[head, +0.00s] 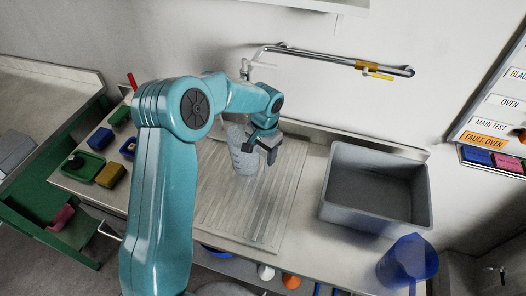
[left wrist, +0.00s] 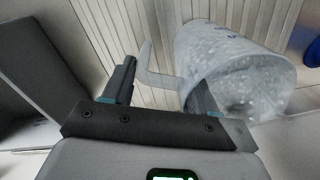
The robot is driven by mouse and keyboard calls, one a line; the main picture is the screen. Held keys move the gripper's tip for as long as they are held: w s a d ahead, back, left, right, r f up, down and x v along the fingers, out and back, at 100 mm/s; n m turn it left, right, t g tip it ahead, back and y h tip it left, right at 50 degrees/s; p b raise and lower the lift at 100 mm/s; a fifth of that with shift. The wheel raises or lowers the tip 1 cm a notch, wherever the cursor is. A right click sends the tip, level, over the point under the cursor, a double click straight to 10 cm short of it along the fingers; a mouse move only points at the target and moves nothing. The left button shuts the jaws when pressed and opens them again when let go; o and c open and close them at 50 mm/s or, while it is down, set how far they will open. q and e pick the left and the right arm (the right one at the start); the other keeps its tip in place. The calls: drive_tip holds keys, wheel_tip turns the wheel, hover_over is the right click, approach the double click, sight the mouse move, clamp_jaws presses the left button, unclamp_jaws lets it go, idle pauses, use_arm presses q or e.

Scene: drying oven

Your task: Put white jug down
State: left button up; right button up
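The white jug (head: 243,158), pale and translucent with blue marks, stands on the ribbed draining board (head: 215,205). My left gripper (head: 264,150) is at the jug's right side in the head view. In the left wrist view the jug (left wrist: 235,65) lies at the upper right, with its handle (left wrist: 150,72) pointing toward the gripper. The two fingers of the left gripper (left wrist: 163,88) are spread apart, with a gap around the handle; I see no grip on it. The jug's base is partly hidden. My right gripper is not in view.
A blue translucent jug (head: 408,262) stands at the front right. Sponges and small green trays (head: 86,166) are on the left. The board's front part is clear.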

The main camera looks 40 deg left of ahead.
use_arm(q)
drive_tip(key=o, duration=0.4)
drive_tip(key=r, duration=1.2)
drive_tip(key=shift+d+r+b, duration=0.2)
drive_tip(key=shift+d+b, duration=0.05)
drive_tip(key=shift+b, duration=0.1)
drive_tip(key=shift+s+f, duration=0.1)
